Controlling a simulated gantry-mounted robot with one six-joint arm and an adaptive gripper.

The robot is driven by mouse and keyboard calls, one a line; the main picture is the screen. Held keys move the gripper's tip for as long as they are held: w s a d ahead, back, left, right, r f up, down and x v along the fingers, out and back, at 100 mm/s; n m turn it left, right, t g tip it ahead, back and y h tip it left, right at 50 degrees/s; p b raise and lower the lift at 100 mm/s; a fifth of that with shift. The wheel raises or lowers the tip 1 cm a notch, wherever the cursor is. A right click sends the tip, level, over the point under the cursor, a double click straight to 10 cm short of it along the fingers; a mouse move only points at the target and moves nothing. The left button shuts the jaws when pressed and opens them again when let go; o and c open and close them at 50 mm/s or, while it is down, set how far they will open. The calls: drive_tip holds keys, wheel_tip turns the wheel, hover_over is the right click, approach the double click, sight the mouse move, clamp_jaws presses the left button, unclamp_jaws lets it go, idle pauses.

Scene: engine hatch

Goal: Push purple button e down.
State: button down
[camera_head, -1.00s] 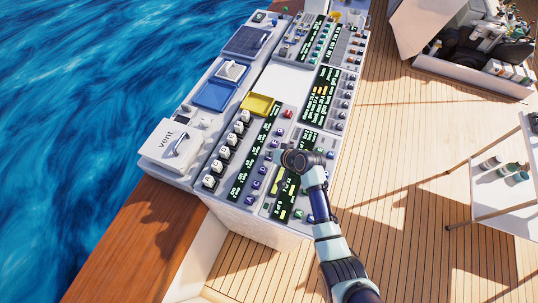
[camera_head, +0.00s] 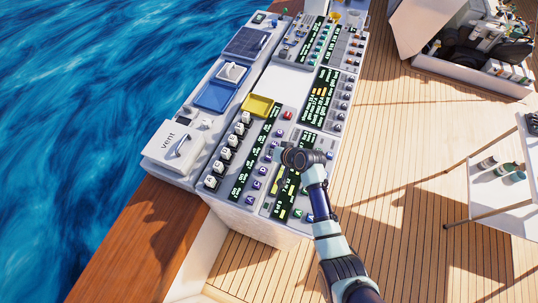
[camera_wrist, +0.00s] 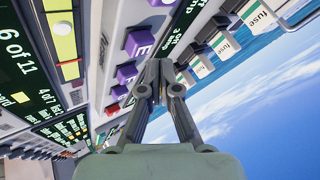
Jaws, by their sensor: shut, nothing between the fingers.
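A purple button with a white letter that looks like E (camera_wrist: 138,43) sits on the grey panel in the wrist view, up and left of my fingertips. Another purple button (camera_wrist: 126,73) and a third one (camera_wrist: 119,92) follow in the same row, left of my fingers. My gripper (camera_wrist: 158,70) is shut and empty, with its fingers together. It appears close to the button row; I cannot tell whether it touches anything. In the head view a column of purple buttons (camera_head: 256,184) runs down the console, and my arm's end partly covers its upper part.
A red button (camera_wrist: 113,109) lies beyond the purple row. White fuse blocks (camera_wrist: 226,45) stand to the right in the wrist view. Dark displays with green text (camera_wrist: 18,55) flank the buttons. A yellow tray (camera_head: 257,105) and a vent box (camera_head: 175,147) are on the console.

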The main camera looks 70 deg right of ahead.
wheel_tip(320, 180, up, 5)
drive_tip(key=p, duration=0.4)
drive_tip(key=shift+p, duration=0.35)
wheel_tip(320, 180, up, 8)
drive_tip(key=p, duration=0.7)
hover_over(270, 157)
drive_tip(key=shift+f, duration=0.45)
